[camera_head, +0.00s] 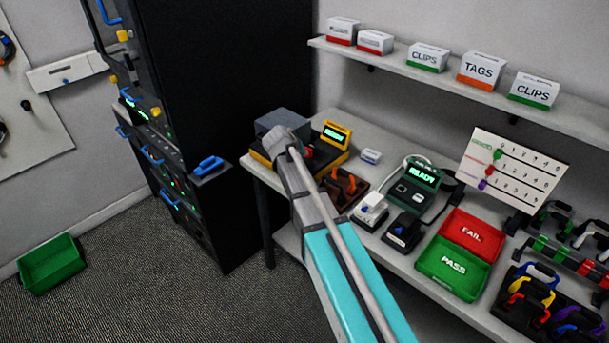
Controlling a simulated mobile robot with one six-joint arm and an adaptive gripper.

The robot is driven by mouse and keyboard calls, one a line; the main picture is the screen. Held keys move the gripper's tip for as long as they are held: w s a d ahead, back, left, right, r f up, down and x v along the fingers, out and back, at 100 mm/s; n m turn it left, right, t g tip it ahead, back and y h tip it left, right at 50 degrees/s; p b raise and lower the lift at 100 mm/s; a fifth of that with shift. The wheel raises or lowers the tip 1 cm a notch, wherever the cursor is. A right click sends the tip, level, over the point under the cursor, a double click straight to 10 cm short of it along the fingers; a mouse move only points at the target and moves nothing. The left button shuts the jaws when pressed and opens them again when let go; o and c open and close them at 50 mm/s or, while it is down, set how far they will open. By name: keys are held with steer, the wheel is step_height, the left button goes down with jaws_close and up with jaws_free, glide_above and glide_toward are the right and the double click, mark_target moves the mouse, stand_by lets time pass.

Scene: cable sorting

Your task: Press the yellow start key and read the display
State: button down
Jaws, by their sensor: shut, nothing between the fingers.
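A dark green tester (411,188) stands on the bench right of my arm. Its lit green display (424,175) reads READY, with small light and dark keys below it. A yellow-and-black device (331,160) stands at the bench's left end, with a grey block behind it. Its small yellow-framed display (335,134) is lit green, too small to read surely. I cannot make out a separate yellow start key on either device. My gripper (285,142), at the far end of my arm, is shut and empty, over or in front of the yellow-and-black device. Its fingertips are hard to tell apart.
A white block (371,212) and a black block (403,232) sit before the tester. A red FAIL tray (486,214) and green PASS tray (423,261) lie to their right. Cable racks (567,322) fill the right. A black cabinet (230,60) stands left.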

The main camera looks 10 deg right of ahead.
steer(key=shift+f+b, duration=2)
steer(key=shift+f, duration=0.3)
steer(key=shift+f+b, duration=0.8)
stand_by(0.7)
steer(key=shift+s+r, duration=0.1)
stand_by(0.4)
steer(key=shift+r+p, duration=0.75)
steer(key=shift+p, duration=0.1)
steer(key=shift+r+p, duration=2.5)
